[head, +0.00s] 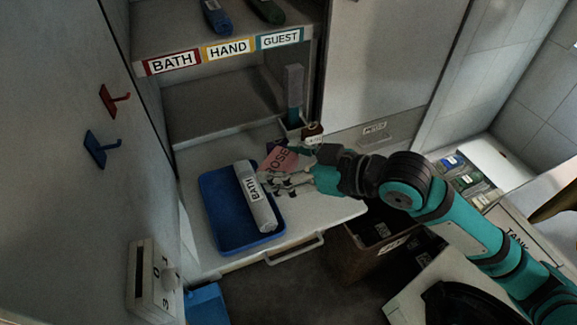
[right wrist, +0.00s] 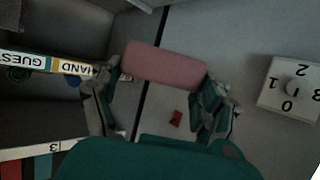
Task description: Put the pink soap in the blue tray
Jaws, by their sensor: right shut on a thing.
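The pink soap (head: 284,157), marked ROSE, is in my right gripper (head: 279,176) at the right of the blue tray (head: 212,187) in the head view. In the right wrist view the soap (right wrist: 163,66) spans between the two fingers of the gripper (right wrist: 162,74). The gripper is shut on it and partly covers it in the head view. The soap's height above the counter is hard to tell. The blue tray lies on the white counter. A rolled grey-white towel (head: 256,198) marked BATH lies in it. My left gripper is not in view.
A shelf (head: 220,47) labelled BATH, HAND and GUEST stands behind the counter. A small brown bottle (head: 312,131) and an upright holder (head: 293,122) stand behind the gripper. Red (head: 114,99) and blue (head: 101,147) hooks are on the left wall. The tray's left part is bare.

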